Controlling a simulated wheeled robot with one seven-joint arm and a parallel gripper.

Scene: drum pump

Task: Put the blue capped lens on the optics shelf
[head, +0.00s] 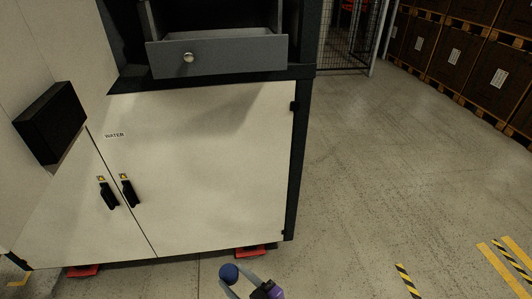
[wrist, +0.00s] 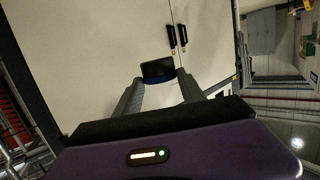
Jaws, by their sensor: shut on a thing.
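My gripper (head: 241,283) shows at the bottom of the head view, low in front of the white cabinet. It is shut on the blue capped lens (head: 229,272), a small round dark blue piece at the fingertips. In the wrist view the blue capped lens (wrist: 158,71) sits between the two grey fingers, its dark blue side facing the camera. I cannot make out which thing in view is the optics shelf.
A white cabinet (head: 205,165) labelled WATER, with black handles (head: 130,193), stands ahead. Above it a grey drawer (head: 218,56) with a round knob stands open. Bare floor (head: 385,160) lies to the right, with stacked boxes on pallets (head: 455,45) behind.

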